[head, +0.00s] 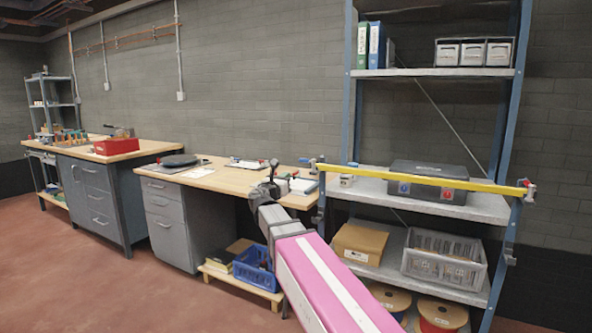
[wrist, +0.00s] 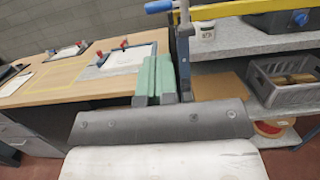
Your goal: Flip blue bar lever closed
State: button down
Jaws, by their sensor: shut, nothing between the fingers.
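A yellow bar (head: 430,179) spans the front of the shelf unit and also shows at the top of the wrist view (wrist: 225,9). A lever with a blue handle (wrist: 158,6) sits by the bar's left end, beside a shelf post, in the wrist view. In the head view that end (head: 310,162) is small and its details are unclear. My gripper (head: 272,166) is above the workbench, left of the bar's end. In the wrist view its green fingers (wrist: 157,60) are together and empty, below the blue handle and apart from it in the picture.
The workbench (wrist: 50,85) holds clipboards and small red-tipped tools. The shelf unit (head: 470,205) carries a dark case (head: 430,170), a cardboard box (head: 360,241) and a grey crate (head: 444,258). A blue crate (head: 254,268) stands low under the bench. Open floor lies at left.

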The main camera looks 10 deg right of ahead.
aim_at(304, 161)
jog(key=x, duration=1.3)
jog(key=shift+w+d, duration=0.2)
jog(key=shift+w, duration=0.05)
